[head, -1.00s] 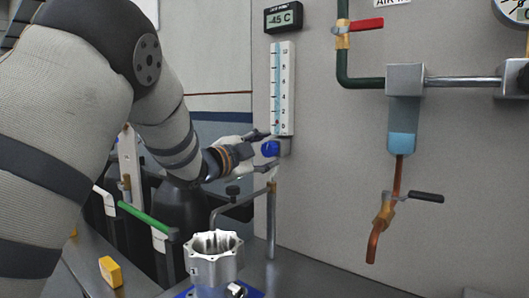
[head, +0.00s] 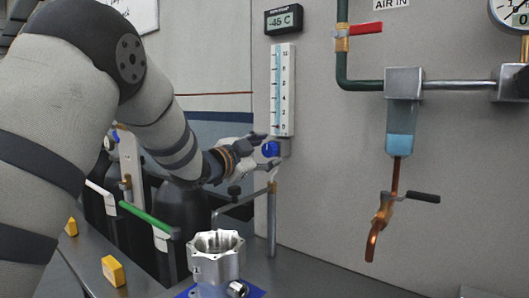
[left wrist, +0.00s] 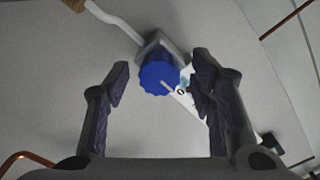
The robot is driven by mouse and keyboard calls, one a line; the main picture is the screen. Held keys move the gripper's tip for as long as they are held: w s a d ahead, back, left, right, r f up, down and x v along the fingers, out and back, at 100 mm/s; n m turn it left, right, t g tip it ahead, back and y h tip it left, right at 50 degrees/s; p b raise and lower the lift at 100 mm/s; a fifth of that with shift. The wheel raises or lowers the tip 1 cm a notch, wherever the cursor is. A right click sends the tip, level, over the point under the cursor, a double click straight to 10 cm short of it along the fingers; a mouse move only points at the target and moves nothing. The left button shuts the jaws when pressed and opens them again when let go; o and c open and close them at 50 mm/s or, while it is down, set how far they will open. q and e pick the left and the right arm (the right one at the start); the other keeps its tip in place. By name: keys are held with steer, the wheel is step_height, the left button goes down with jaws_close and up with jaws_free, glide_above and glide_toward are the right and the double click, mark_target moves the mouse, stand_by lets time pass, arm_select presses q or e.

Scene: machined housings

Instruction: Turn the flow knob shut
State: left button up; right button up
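The blue flow knob (head: 271,149) sits at the foot of the white flow scale (head: 283,90) on the grey panel. In the left wrist view the ribbed knob (left wrist: 159,77) is between the fingertips, with a gap on each side and a pale mark on its face. My left gripper (head: 262,150) reaches in from the left, right at the knob. It is open around or just in front of the knob; the exact depth is hard to tell. No finger visibly touches the knob. My right gripper is not in view.
A bent pipe (head: 240,204) and its upright post (head: 272,220) stand just below the knob. A machined housing (head: 216,262) is lower down. A red-handled valve (head: 365,28) and a black-handled copper tap (head: 384,212) are to the right. Yellow blocks (head: 113,271) lie at lower left.

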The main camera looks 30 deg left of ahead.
arm_select(q)
steer(key=s, duration=0.8)
steer(key=s+a, duration=0.1)
steer(key=s, duration=0.3)
